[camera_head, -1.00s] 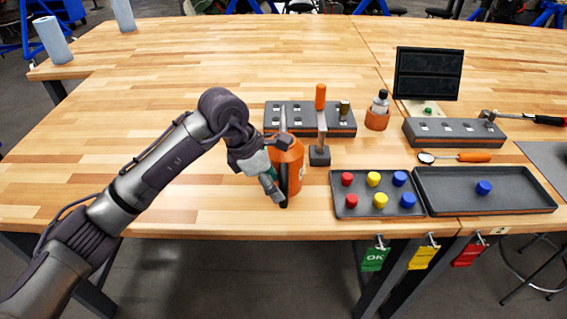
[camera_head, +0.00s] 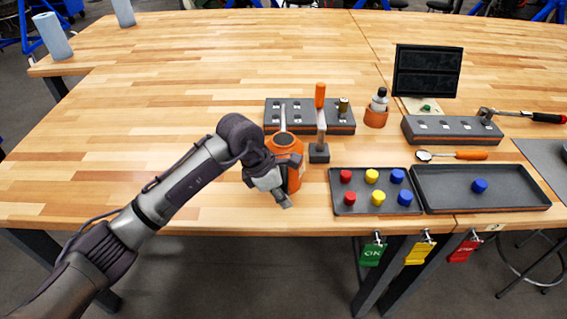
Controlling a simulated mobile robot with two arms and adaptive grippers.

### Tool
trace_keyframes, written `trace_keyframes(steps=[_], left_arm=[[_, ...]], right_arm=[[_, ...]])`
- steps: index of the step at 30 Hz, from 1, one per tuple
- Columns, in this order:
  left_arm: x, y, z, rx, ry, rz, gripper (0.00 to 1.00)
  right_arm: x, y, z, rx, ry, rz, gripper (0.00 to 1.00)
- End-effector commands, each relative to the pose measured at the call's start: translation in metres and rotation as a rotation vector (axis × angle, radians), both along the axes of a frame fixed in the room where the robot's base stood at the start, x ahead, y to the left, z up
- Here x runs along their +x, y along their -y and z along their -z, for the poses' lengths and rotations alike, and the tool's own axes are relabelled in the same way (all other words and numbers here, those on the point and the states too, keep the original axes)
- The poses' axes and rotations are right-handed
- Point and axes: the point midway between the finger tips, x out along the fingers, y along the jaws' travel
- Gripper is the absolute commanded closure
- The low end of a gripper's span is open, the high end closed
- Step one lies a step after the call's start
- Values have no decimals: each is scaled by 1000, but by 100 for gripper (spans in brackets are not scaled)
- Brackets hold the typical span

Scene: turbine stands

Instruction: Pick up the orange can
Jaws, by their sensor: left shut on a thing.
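The gripper and wrist hide part of the can's left side. I cannot tell whether the can's base touches the table. My right gripper is not in view.
A grey rack (camera_head: 340,124) stands close behind the can, and an orange-handled tool on a dark block (camera_head: 319,154) is just right of it. A tray of colored caps (camera_head: 351,208) and a larger tray (camera_head: 515,201) lie to the right.

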Motion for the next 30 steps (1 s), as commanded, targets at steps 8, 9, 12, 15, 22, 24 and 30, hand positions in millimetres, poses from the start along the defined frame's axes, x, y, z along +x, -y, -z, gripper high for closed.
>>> trace_keyframes(steps=[8, 9, 12, 15, 22, 24, 30], left_arm=[[1, 0, -1, -2, 3, 0, 100], [1, 0, -1, -2, 3, 0, 100], [1, 0, -1, -2, 3, 0, 100], [1, 0, -3, -1, 3, 0, 100], [1, 0, -22, 0, 8, 1, 100], [2, 0, -34, -1, 9, 1, 100], [-5, 40, -62, -2, 7, 6, 100]], right_arm=[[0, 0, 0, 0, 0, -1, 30], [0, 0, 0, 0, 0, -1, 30], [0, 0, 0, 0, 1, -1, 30], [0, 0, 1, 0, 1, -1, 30], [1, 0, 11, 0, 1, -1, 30], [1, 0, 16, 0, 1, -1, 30], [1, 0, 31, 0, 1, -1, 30]])
